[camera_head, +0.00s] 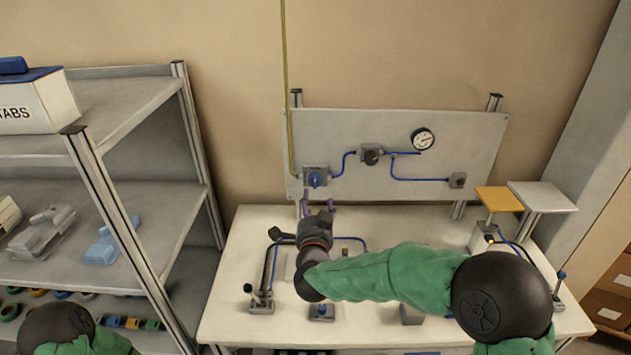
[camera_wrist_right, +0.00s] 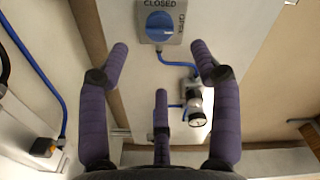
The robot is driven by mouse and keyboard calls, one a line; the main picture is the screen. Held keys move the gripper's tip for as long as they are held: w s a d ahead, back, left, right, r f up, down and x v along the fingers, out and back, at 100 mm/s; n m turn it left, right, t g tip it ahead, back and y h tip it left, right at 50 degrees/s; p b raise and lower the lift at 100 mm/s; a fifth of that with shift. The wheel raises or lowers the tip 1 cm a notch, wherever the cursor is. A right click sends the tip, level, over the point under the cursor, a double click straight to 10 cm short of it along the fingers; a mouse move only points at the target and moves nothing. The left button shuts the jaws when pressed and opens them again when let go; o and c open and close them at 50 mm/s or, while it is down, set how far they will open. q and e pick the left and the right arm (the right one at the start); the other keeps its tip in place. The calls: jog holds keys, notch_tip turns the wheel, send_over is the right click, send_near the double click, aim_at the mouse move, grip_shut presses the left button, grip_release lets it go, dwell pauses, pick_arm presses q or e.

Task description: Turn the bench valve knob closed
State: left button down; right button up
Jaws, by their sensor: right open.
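The blue valve knob (camera_head: 315,179) sits on a grey box on the upright panel's left side. In the right wrist view the knob (camera_wrist_right: 160,25) shows near the top, with the word CLOSED above it and OPEN at its right. I cannot tell which word it points to. My right gripper (camera_head: 318,206) is just below and in front of the knob, apart from it. Its purple fingers (camera_wrist_right: 159,50) are spread and empty, with the knob beyond the fingertips. My left gripper is not in view.
The panel (camera_head: 440,125) also carries blue tubing, a dial gauge (camera_head: 423,139) and small fittings. On the white bench (camera_head: 235,300) stand a lever (camera_head: 261,303), another blue knob (camera_head: 322,310) and raised plates (camera_head: 541,196). Grey shelves (camera_head: 150,100) stand at left.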

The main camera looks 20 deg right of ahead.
aim_at(315, 183)
jog(key=b+x, duration=0.1)
jog(key=x, duration=0.8)
jog(key=shift+w+d+f+b, duration=0.1)
jog(key=shift+w+b, duration=0.15)
jog(key=shift+b, duration=0.05)
jog(key=c, duration=1.1)
